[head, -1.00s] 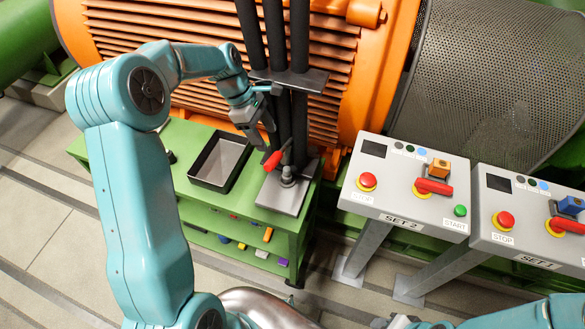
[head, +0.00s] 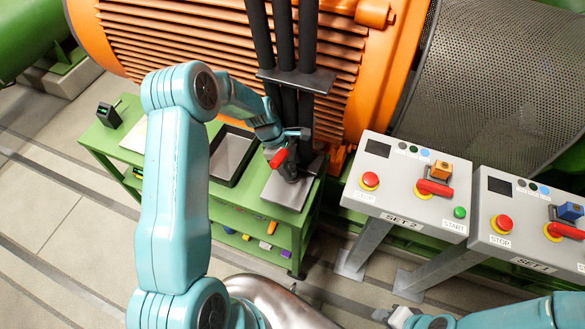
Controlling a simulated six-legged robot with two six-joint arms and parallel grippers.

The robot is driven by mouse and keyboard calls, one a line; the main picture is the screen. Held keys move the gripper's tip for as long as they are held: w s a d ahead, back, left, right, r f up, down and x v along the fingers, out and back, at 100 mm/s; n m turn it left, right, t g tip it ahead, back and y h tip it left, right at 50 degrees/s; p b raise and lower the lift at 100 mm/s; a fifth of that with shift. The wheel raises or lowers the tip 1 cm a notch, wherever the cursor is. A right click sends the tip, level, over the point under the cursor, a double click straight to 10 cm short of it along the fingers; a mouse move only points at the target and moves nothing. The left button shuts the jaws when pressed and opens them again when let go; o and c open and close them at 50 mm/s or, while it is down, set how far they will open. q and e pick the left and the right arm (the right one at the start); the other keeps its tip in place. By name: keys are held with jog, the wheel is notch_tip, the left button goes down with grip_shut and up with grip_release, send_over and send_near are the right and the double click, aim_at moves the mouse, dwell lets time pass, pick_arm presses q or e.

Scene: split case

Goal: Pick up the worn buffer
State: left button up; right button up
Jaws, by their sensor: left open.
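A dark, short upright part with a red handle (head: 280,157) stands on a light grey plate (head: 283,196) at the right end of the green bench. I cannot tell for certain whether the worn buffer is this part or is hidden behind my gripper. My left gripper (head: 291,146) is open and points down close above the plate, beside the red handle. Its fingers partly cover the upright part, and I cannot tell whether they touch it. Part of my right arm shows at the bottom right; its gripper (head: 384,314) is too small and cut off to read.
The green bench (head: 262,223) holds a black-rimmed tray (head: 231,156) and a small dark device (head: 109,115). Three black pipes with a bracket (head: 297,80) rise just behind the plate. Set 2 (head: 400,192) and Set 1 (head: 505,222) control panels stand to the right.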

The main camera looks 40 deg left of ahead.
pick_arm(q)
jog(key=shift+d+f, duration=0.25)
jog(key=shift+f, duration=0.45)
grip_shut()
